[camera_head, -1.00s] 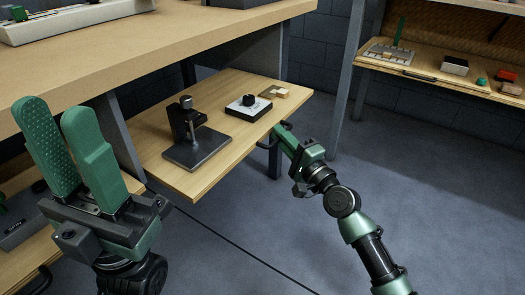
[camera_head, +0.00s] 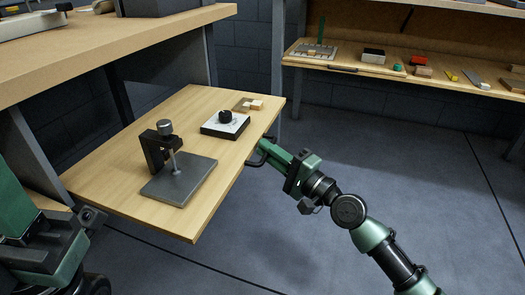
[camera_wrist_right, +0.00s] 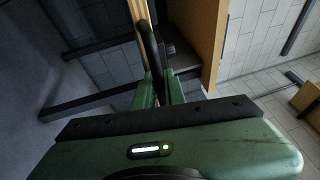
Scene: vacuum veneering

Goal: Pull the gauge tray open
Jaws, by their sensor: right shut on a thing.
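The gauge tray (camera_head: 115,130) is a light wooden pull-out board below the bench, and it stands out well past the bench edge. My right gripper (camera_head: 271,151) is shut on the tray's dark bar handle (camera_head: 258,158) at the tray's right edge. The handle (camera_wrist_right: 149,45) also runs between its fingers in the right wrist view. My left gripper (camera_head: 20,225) is at the lower left, mostly cut off by the frame.
The workbench top (camera_head: 120,52) overhangs the tray's far left side. A second bench shelf (camera_head: 400,72) with tools and blocks stands at the back right. The grey floor (camera_head: 410,160) right of the tray is open.

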